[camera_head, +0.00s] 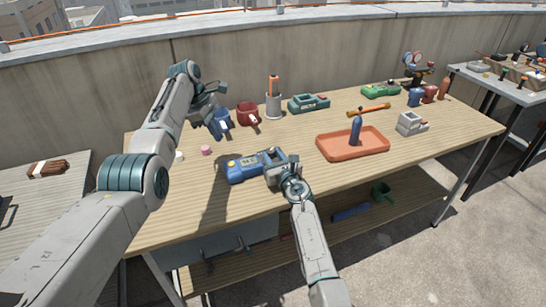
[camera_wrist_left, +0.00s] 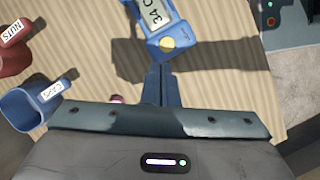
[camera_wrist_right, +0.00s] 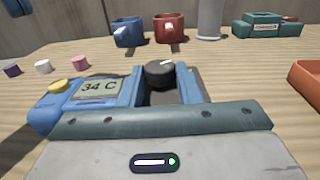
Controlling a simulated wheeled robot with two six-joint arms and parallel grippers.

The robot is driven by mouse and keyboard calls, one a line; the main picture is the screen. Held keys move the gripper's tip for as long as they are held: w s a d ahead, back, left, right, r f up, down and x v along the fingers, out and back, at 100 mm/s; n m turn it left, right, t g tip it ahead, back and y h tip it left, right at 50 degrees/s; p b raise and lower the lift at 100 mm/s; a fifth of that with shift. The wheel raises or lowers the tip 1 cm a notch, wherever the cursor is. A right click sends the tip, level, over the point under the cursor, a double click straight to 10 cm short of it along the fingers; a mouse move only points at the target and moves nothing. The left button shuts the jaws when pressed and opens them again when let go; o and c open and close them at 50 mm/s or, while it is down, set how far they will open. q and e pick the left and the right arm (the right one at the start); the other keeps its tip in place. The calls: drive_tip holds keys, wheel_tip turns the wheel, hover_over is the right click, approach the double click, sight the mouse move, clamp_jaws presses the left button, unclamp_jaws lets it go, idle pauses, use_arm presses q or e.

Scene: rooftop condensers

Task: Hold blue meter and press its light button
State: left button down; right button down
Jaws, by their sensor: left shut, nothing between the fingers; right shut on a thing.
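The blue meter (camera_head: 243,169) lies near the front edge of the wooden table. Its screen reads "34 C" in the right wrist view, with a yellow round button (camera_wrist_right: 60,86) at one end and a black knob (camera_wrist_right: 160,74) at the other. My right gripper (camera_head: 274,160) is shut on the meter at its knob end. My left gripper (camera_head: 207,98) is shut and empty, raised above the table behind the meter. In the left wrist view its fingertips (camera_wrist_left: 161,70) appear just below the yellow button (camera_wrist_left: 167,43), apart from it.
A blue cup labelled "CAPS" (camera_wrist_left: 38,105) and a red cup labelled "NUTS" (camera_head: 248,114) stand near my left gripper. A pink cap (camera_head: 206,150) lies left of the meter. An orange tray (camera_head: 330,153) with a blue bottle (camera_head: 355,130) stands to the right.

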sight(228, 165)
drive_tip(key=shift+f, duration=0.1)
use_arm(q)
drive_tip(key=shift+s+d+r+n+t+h, duration=0.7)
drive_tip(key=shift+s+d+n+t, duration=1.15)
drive_tip(key=shift+t, duration=2.15)
drive_tip(key=shift+n, duration=0.55)
drive_tip(key=shift+w+a+f, duration=0.15)
drive_tip(key=shift+f, duration=1.3)
drive_tip(key=shift+w+a+f, duration=0.15)
drive_tip(key=shift+w+f, duration=0.05)
drive_tip(key=shift+f, duration=1.25)
drive_tip(key=shift+w+a+f, duration=0.15)
drive_tip(key=shift+f, duration=1.3)
drive_tip(key=shift+f, duration=0.15)
